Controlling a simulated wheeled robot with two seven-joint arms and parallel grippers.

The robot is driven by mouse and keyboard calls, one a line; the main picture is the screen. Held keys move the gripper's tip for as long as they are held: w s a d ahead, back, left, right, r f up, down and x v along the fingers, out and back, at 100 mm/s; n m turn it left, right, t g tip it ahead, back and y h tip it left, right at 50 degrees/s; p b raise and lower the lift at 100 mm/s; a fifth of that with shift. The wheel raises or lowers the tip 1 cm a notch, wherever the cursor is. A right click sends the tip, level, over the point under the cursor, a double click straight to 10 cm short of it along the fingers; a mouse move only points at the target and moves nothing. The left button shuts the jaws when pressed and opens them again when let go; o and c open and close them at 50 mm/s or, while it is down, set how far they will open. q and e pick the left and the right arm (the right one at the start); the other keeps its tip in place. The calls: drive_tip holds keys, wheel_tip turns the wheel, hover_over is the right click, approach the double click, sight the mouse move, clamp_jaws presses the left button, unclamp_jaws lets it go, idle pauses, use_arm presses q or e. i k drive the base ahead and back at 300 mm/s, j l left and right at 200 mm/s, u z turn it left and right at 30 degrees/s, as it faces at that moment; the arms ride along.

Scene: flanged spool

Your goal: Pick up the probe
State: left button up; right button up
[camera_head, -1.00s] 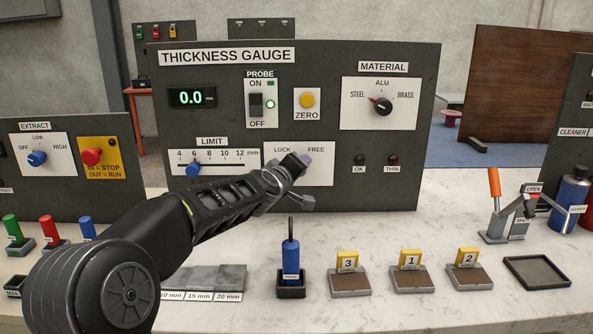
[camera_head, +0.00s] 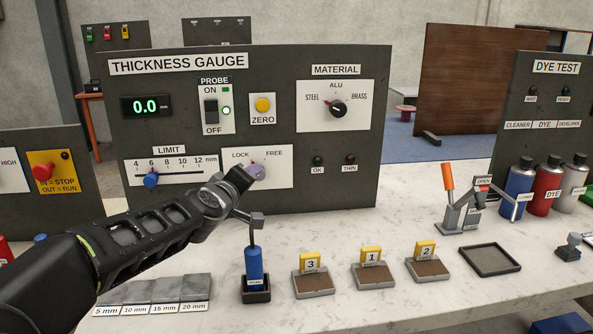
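The probe (camera_head: 254,264) is a blue cylinder with a white label. It stands upright in a small dark holder (camera_head: 257,296) on the bench, with a dark cable or stem at its top. My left gripper (camera_head: 249,199) is above the probe, in front of the gauge panel's lower part. Its two dark fingertips are apart with nothing visible between them. One fingertip overlaps the LOCK/FREE plate beside the purple knob (camera_head: 258,171); I cannot tell whether they touch. My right gripper is not in view.
The thickness gauge panel (camera_head: 290,58) stands behind the probe. Thickness blocks (camera_head: 152,290) lie left of it. Numbered samples (camera_head: 314,285) and an empty dark tray (camera_head: 490,260) are to the right. A clamp with an orange handle (camera_head: 447,177) and spray cans (camera_head: 548,188) stand farther right.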

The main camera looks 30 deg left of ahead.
sight(253, 253)
drive_tip(key=k+l, duration=0.75)
drive_tip(key=l, duration=0.2)
